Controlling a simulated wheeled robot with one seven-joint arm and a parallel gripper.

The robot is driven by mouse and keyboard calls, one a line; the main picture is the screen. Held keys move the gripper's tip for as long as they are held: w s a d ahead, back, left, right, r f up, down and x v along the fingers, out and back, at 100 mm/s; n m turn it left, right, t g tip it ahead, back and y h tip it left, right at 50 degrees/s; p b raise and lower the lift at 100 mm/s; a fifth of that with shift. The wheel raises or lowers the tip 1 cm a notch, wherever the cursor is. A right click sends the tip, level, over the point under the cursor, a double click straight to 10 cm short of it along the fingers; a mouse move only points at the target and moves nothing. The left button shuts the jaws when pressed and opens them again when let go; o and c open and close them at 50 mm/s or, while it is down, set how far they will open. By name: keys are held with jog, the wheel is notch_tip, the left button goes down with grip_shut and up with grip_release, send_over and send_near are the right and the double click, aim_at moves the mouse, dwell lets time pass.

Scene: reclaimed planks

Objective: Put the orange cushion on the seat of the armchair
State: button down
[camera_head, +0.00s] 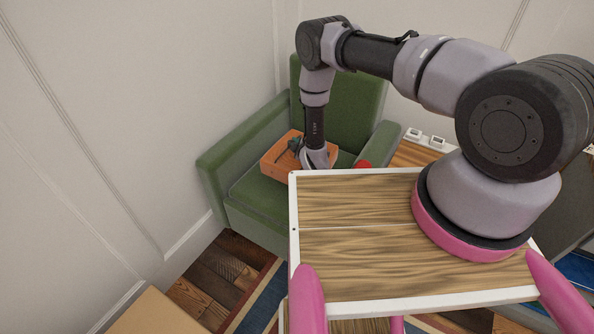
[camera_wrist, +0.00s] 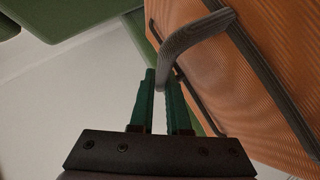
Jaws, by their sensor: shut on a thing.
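The orange cushion (camera_head: 280,162) is a box-like pad in the head view, above the seat of the green armchair (camera_head: 342,98). It lies close to the inner side of the chair's left arm. I cannot tell whether it touches the seat. In the wrist view the cushion (camera_wrist: 275,75) fills the right side, tilted, with dark trim and a grey strap handle (camera_wrist: 200,35). My gripper (camera_wrist: 163,82) has its green fingers nearly together on the handle. In the head view my gripper (camera_head: 297,146) is at the cushion's top, partly hidden by my arm.
A red object (camera_head: 363,164) shows at the chair's right side, mostly hidden. A wooden surface with small white frames (camera_head: 425,138) stands right of the chair. A cardboard box (camera_head: 155,313) is at the lower left. White walls close in behind and left; a striped rug (camera_head: 258,297) lies in front.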

notch_tip(320, 180, down, 9)
jog(key=shift+r, duration=0.1)
dwell(0.3)
jog(key=c, duration=0.9)
grip_release()
